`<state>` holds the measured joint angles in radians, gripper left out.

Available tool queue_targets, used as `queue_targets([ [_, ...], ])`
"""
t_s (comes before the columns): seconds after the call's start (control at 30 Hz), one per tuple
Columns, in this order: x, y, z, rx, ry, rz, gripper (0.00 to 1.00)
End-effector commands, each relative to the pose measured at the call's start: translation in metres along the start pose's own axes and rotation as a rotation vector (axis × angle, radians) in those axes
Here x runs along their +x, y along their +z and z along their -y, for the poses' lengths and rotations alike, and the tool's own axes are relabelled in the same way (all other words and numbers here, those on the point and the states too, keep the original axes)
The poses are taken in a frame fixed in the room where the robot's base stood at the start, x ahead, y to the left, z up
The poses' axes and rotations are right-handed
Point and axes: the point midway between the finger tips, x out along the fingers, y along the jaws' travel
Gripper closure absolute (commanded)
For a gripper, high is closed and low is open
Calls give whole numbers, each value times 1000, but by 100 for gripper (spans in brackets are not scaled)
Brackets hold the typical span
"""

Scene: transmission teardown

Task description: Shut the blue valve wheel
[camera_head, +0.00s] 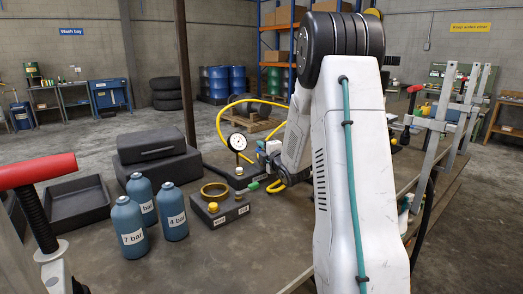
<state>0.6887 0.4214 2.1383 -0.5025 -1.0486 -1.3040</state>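I cannot clearly make out a blue valve wheel. A small bluish part (261,144) shows beside the pressure gauge (238,142), but it is too small to tell whether it is the wheel. The gauge has a white dial and stands upright on the bench. My arm rises in the foreground, bends at the top and reaches down behind itself to this spot. My gripper (267,160) seems to be the small dark end right of the gauge. Its fingers are too small and partly hidden, so I cannot tell whether they are open or touching anything.
A dark block with a brass ring (215,191) and a green coupling (252,186) sits in front of the gauge. A yellow hose (221,124) loops behind. Several blue bottles (129,228), a black case (155,160) and an empty tray (78,204) stand left.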

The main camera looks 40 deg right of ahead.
Motion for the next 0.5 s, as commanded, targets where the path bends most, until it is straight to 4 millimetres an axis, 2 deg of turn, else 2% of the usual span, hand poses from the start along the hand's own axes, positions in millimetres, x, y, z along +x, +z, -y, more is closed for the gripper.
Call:
queue_targets([
  [0.27, 1, 0, 0, 1, -1, 0, 79],
  [0.33, 1, 0, 0, 1, -1, 0, 98],
  [0.5, 1, 0, 0, 1, -1, 1, 100],
])
